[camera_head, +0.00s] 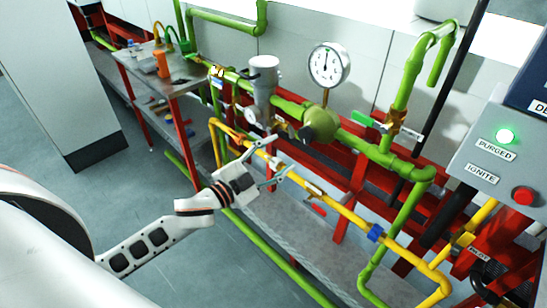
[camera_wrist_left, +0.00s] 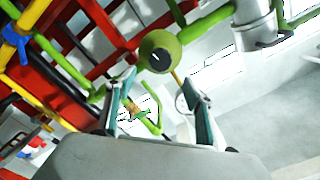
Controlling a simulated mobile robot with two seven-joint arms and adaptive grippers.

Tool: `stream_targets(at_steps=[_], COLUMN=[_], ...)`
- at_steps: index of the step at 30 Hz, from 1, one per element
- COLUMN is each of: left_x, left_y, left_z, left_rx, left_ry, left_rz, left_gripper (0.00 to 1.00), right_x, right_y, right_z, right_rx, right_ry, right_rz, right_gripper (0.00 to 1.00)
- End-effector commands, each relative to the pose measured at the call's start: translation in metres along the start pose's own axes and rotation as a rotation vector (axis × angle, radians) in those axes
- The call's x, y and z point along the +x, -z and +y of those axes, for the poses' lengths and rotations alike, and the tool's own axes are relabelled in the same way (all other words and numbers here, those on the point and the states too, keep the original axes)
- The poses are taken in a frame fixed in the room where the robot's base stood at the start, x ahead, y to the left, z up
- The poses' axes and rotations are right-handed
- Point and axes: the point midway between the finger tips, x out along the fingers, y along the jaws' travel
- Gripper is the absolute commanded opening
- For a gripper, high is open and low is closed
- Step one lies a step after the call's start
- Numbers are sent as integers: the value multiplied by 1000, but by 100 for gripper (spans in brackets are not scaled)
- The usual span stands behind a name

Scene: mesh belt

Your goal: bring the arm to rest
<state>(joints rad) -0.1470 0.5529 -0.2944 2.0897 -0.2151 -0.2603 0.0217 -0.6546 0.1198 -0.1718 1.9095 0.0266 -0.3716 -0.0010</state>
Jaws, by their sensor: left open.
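My left arm comes in from the left in the head view, with its white forearm reaching toward the pipework. My left gripper (camera_head: 279,162) is open, its two fingers spread in front of the yellow pipe (camera_head: 346,213) in the picture; I cannot tell whether they touch it. In the left wrist view the open fingers (camera_wrist_left: 160,92) have nothing visible held between them. The round green pipe body (camera_wrist_left: 160,51) shows beyond the fingertips there. My right gripper is in neither view.
Green pipes (camera_head: 378,153) with a pressure gauge (camera_head: 328,66) and a grey cylinder (camera_head: 263,78) run behind the gripper. A control box (camera_head: 480,140) with a lit green lamp stands at the right. A metal table (camera_head: 185,75) holds orange items. Floor at the left is clear.

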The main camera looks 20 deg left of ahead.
Motion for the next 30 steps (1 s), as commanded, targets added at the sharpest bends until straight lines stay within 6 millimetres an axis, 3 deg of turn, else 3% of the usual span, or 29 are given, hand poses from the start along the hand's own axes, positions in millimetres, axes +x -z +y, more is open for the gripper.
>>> stream_targets(at_steps=[6, 23, 26, 30], left_x=[-12, -14, -22, -52], left_y=[0, -4, -21, -67], left_z=[0, 4, 25, 84], left_rx=[1, -12, -68, -217], left_ry=[0, -3, -18, -57], left_rz=[0, -10, -58, -198], left_gripper=[53, 53, 53, 53], right_x=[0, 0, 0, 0], right_y=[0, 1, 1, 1], right_z=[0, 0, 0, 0], right_rx=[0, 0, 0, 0], right_ry=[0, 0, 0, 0], right_rz=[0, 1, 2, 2], right_gripper=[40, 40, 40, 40])
